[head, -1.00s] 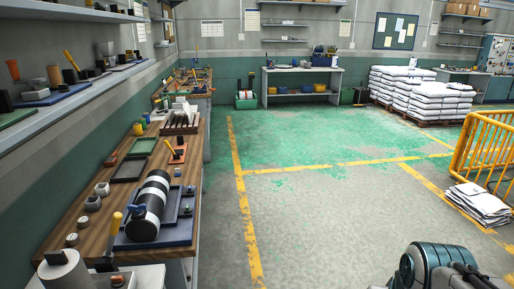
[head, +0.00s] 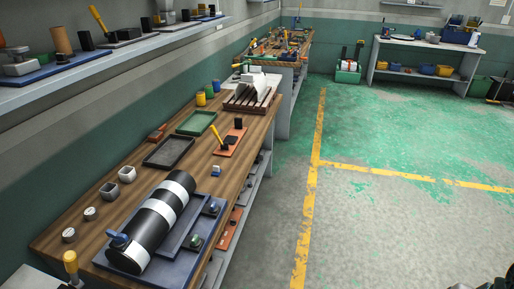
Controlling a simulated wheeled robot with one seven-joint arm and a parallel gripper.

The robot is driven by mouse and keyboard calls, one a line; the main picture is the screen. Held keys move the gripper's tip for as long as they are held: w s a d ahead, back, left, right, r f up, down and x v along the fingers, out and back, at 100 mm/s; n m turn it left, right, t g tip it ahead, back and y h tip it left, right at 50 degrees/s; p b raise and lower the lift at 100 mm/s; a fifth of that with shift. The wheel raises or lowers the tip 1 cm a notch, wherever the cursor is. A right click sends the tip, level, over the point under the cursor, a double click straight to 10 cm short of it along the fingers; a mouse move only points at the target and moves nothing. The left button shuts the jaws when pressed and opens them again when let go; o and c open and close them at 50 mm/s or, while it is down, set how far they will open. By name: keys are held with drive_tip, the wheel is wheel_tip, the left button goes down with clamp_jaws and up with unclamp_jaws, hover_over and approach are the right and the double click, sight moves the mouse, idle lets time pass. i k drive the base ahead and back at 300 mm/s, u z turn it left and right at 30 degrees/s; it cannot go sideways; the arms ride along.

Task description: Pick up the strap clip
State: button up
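I cannot pick out the strap clip for certain. A small blue piece (head: 215,170) sits on the wooden bench near its right edge, beside the orange plate, and is too small to make out. My gripper is not in view.
The wooden workbench (head: 95,240) runs along the left wall. On it are a blue tray (head: 172,268) under a black-and-white cylinder (head: 155,222), a dark tray (head: 168,152), a green tray (head: 196,123) and an orange plate (head: 231,143). A shelf (head: 130,52) overhangs the left. The floor to the right is open.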

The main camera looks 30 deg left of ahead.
sight(216, 171)
drive_tip(key=u, duration=0.35)
drive_tip(key=i, duration=1.5)
drive_tip(key=u, duration=1.4)
drive_tip(key=i, duration=0.9)
drive_tip(key=u, duration=1.25)
drive_tip(key=i, duration=0.3)
drive_tip(key=u, duration=0.05)
